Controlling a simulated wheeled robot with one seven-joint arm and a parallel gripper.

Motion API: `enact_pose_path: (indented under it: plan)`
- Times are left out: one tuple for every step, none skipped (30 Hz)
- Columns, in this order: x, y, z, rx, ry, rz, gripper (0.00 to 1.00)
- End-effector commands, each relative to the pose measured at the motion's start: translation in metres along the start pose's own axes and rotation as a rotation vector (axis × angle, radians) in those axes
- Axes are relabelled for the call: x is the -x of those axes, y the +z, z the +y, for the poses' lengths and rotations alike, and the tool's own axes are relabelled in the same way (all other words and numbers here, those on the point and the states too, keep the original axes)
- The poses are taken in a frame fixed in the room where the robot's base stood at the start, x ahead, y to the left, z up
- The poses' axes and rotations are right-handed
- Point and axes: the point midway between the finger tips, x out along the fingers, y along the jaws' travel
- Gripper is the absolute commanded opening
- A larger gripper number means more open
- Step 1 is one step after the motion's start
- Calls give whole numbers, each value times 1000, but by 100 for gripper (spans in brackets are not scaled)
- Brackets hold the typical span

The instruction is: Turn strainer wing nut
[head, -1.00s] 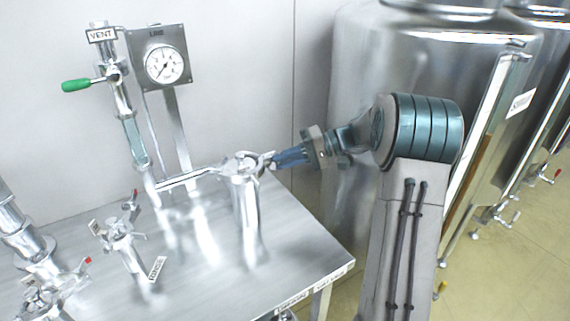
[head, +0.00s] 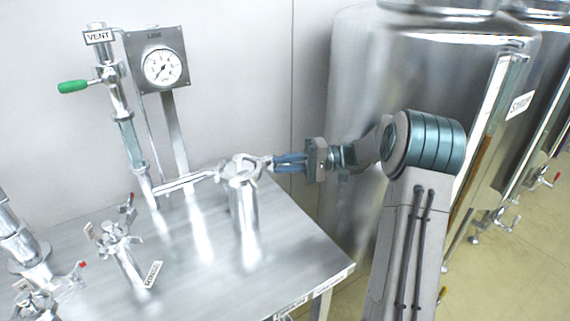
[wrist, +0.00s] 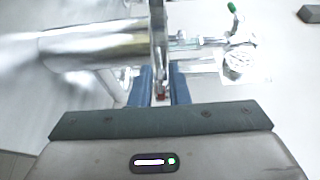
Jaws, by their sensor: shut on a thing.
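The strainer (head: 243,205) is a shiny upright metal cylinder on the steel table, with a clamp around its top. The clamp's wing nut (head: 266,164) sticks out on the right side of the top and is small and partly hidden by the fingertips. My gripper (head: 275,163) comes in from the right, with blue fingers shut on the wing nut. In the wrist view the strainer body (wrist: 95,47) lies across the upper left, and the blue fingers (wrist: 160,88) stand on both sides of a narrow metal part with a reddish spot.
A pipe runs left from the strainer to a sight glass (head: 131,146) with a green-handled vent valve (head: 74,87). A pressure gauge (head: 161,68) stands behind. Clamped fittings (head: 117,240) occupy the table's left. A large tank (head: 420,70) is behind my arm. The table's front right is clear.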

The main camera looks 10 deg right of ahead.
Motion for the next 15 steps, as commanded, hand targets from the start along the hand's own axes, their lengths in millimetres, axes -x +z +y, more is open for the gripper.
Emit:
enact_pose_path:
  plan:
    - [0, 0, -1, 2, -1, 0, 0]
    - [0, 0, -1, 2, -1, 0, 0]
    - [0, 0, -1, 2, 0, 0, 0]
    - [0, 0, -1, 2, 0, 0, 24]
    - [0, 0, -1, 2, 0, 0, 28]
    - [0, 0, -1, 2, 0, 0, 28]
    - [0, 0, -1, 2, 0, 0, 28]
    - [0, 0, 0, 2, 0, 0, 28]
    - [0, 0, 0, 1, 1, 0, 28]
    - [0, 0, 0, 1, 1, 0, 28]
    - [0, 0, 0, 1, 1, 0, 28]
    - [0, 0, 0, 2, 1, 0, 28]
    - [0, 0, 0, 2, 3, 0, 28]
    - [0, 0, -1, 4, 8, 0, 28]
    - [0, 0, -2, 9, 19, 0, 28]
